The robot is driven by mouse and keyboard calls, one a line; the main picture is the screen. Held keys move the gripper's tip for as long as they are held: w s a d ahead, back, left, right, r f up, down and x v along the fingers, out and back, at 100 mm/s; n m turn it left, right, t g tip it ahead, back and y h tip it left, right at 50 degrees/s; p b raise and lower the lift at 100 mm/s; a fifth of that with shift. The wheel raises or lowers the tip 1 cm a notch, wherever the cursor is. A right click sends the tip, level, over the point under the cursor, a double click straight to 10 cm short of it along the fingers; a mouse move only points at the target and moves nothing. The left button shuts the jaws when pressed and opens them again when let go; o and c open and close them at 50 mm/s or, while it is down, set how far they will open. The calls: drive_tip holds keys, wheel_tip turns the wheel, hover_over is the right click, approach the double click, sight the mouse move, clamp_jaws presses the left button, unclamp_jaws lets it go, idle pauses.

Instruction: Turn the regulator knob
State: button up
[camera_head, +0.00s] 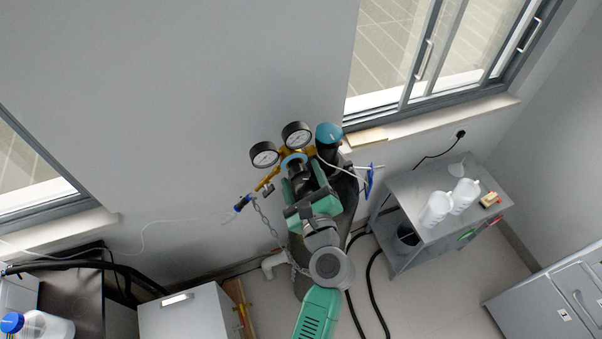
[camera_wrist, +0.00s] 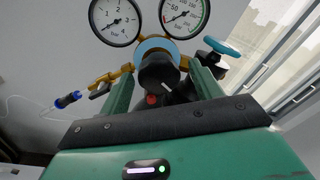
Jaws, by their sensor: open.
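The regulator knob (camera_wrist: 158,72) is dark, with a light-blue ring (camera_wrist: 157,48) behind it, and sits below two round gauges. In the head view the knob (camera_head: 299,172) is partly covered by my gripper (camera_head: 301,188). My gripper (camera_wrist: 160,74) is open, with one green finger on each side of the knob. A gap shows between the fingers and the knob in the wrist view; I cannot tell whether either finger touches it. The left gauge (camera_head: 264,154) and the right gauge (camera_head: 297,135) stand just above the knob.
A teal valve top (camera_head: 328,133) stands right of the regulator, and a blue handle (camera_head: 370,181) further right. A blue-tipped outlet (camera_head: 242,203) and a chain (camera_head: 265,218) are at the left. A grey cart (camera_head: 405,190) with white bottles stands right. The wall is close behind.

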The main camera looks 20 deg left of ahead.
drive_tip(key=shift+w+a, duration=0.3)
drive_tip(key=shift+w, duration=0.05)
drive_tip(key=c, duration=1)
drive_tip(key=shift+o, duration=0.2)
